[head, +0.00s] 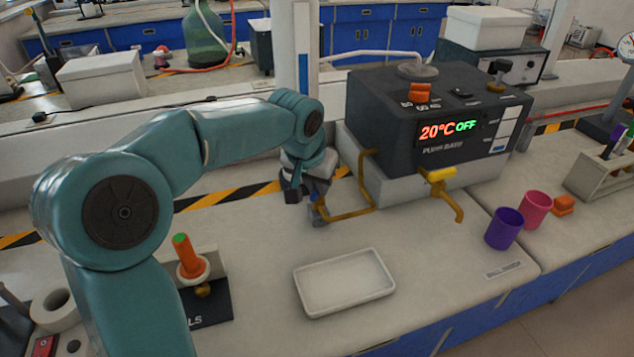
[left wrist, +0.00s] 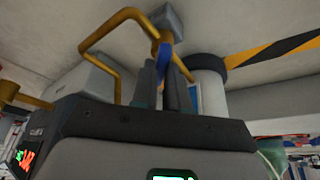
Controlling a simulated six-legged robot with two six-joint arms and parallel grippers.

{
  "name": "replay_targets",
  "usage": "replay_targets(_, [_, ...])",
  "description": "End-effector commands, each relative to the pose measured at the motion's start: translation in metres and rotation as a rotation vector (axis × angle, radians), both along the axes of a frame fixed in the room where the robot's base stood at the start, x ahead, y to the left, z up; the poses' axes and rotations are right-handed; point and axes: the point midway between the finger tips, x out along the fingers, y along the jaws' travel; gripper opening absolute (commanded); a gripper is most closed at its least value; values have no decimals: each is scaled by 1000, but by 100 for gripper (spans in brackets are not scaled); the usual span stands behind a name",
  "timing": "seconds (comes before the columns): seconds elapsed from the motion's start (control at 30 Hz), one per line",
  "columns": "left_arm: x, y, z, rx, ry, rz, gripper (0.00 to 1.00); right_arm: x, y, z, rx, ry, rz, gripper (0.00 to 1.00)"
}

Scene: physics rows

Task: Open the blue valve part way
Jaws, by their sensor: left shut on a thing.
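The blue valve handle (left wrist: 164,54) is a narrow blue piece on the yellow pipe (head: 349,214) that runs from the left side of the dark bath (head: 430,105) down to the bench. My left gripper (head: 307,203) is at that pipe's near end, left of the bath. In the left wrist view its two dark fingers (left wrist: 165,85) stand on either side of the blue handle and are shut on it. In the head view the gripper hides most of the valve, so its turn angle is hard to read. My right gripper is not in view.
The bath's display reads 20°C OFF. A yellow tap (head: 441,183) sticks out of its front. A white tray (head: 344,283) lies in front, with a purple cup (head: 503,229) and a pink cup (head: 536,209) at right. An orange-handled item (head: 189,257) stands near my left arm.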

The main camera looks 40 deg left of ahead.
Motion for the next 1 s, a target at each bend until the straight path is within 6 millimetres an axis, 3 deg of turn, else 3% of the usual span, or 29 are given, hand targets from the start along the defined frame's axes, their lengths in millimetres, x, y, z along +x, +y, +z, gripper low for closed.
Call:
replay_targets(0.37, [0,0,0,0,0,3,0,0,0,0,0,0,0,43])
replay_targets(0.4, [0,0,0,0,0,3,27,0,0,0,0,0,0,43])
replay_targets(0.43, [0,0,0,0,0,3,37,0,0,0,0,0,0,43])
replay_targets(0.47, [0,0,0,0,0,3,39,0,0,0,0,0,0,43])
replay_targets(0.77, [-1,0,2,0,-1,2,39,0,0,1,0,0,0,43])
replay_targets(0.87, [-3,-1,12,1,-4,3,39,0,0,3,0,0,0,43])
replay_targets(1.0, [-14,-5,41,1,-6,2,39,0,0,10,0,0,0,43])
